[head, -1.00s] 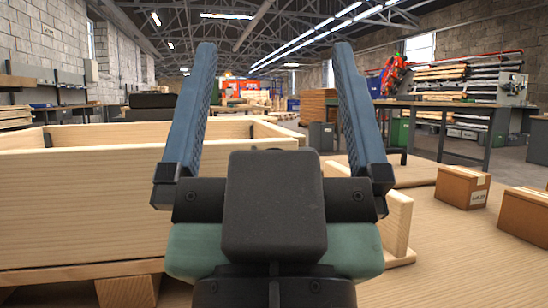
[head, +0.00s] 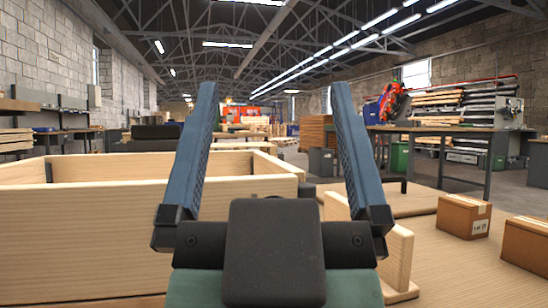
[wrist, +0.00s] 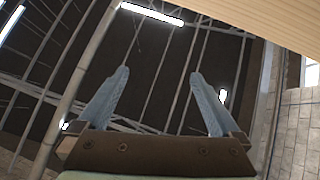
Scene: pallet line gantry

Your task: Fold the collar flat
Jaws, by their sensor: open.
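The collar (head: 110,235), a pale wooden frame with plank walls, stands upright and open at the left of the head view. Dark metal pieces show at its inner corners. My gripper (head: 274,86) is open and empty, its two blue fingers pointing up in front of the collar's right end. It hides part of that end. The fingers look apart from the collar, though the depth is hard to judge. In the wrist view my gripper (wrist: 159,72) is also open, with a pale wooden surface (wrist: 275,18) at the upper right, perhaps the collar.
A low wooden upright (head: 398,262) on a base stands just right of my gripper. Two cardboard boxes (head: 463,216) (head: 527,245) sit on the wooden surface at the right. A dark bench (head: 440,130) stands behind. The surface before the boxes is clear.

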